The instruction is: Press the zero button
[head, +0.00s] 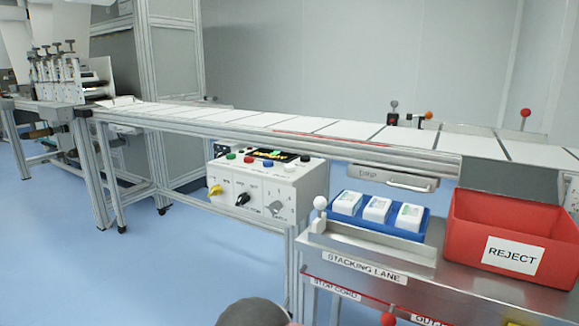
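A white control box (260,190) hangs under the conveyor, left of the middle of the head view. Its sloped top carries a small dark display (270,154) with yellow characters. Several coloured buttons sit around the display, including a green button (231,156), a red button (248,159), a blue button (267,163) and a white button (289,167). Their labels are too small to read, so I cannot tell which one is the zero button. The box's front has a yellow knob (215,190) and a black knob (242,199). My gripper is not in view.
The conveyor (400,152) runs above and behind the box, carrying white sheets. To the right, a metal bench (450,280) holds a blue tray (410,234) with three white packs and a red REJECT bin (475,230). Blue floor (150,270) is clear at left.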

